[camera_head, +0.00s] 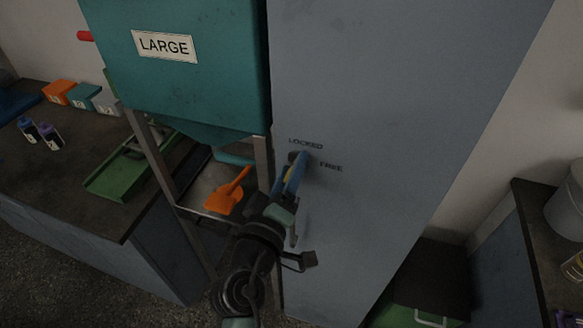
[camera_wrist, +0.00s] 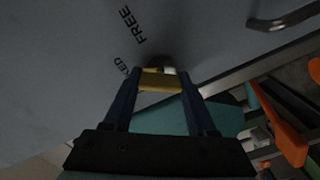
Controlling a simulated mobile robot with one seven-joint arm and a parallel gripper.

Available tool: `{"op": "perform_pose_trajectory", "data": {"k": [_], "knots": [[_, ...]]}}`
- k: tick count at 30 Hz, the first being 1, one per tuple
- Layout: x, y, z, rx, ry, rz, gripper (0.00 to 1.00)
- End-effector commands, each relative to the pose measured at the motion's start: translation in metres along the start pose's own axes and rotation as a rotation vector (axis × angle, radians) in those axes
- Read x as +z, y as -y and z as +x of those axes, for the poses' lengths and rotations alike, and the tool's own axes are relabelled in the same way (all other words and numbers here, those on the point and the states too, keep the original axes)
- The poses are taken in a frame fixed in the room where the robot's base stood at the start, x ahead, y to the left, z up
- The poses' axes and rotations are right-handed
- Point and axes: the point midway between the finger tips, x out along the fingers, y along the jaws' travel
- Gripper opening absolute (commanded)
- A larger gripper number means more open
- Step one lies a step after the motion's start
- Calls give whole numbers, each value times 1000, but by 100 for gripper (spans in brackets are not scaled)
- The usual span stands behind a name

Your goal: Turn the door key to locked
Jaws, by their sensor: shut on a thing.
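The grey door (camera_head: 360,120) carries the words LOCKED, above the lock, and FREE, to its right. The yellow key (camera_wrist: 157,80) sits at the round lock (camera_wrist: 160,62) in the door, between my fingertips in the wrist view. In the head view, my fingers mostly hide the key. My gripper (camera_head: 298,160) reaches up to the lock from below and is shut on the key; it also shows in the wrist view (camera_wrist: 160,82). In the wrist view, a finger covers part of the word LOCKED. I cannot tell exactly which mark the key points to.
A dark handle (camera_wrist: 285,18) is on the door near the lock. Left of the door stands a teal hopper (camera_head: 190,85) marked LARGE, on a metal frame, with an orange scoop (camera_head: 228,192) below. A bench (camera_head: 75,190) is at left. A green crate (camera_head: 400,315) is at lower right.

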Motion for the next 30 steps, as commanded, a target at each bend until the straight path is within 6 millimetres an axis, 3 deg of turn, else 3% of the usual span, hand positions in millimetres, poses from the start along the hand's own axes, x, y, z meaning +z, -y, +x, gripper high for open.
{"op": "perform_pose_trajectory", "data": {"k": [15,30], "knots": [[-1,0,0,-1,-1,-442,2],[0,2,0,0,0,-615,2]]}}
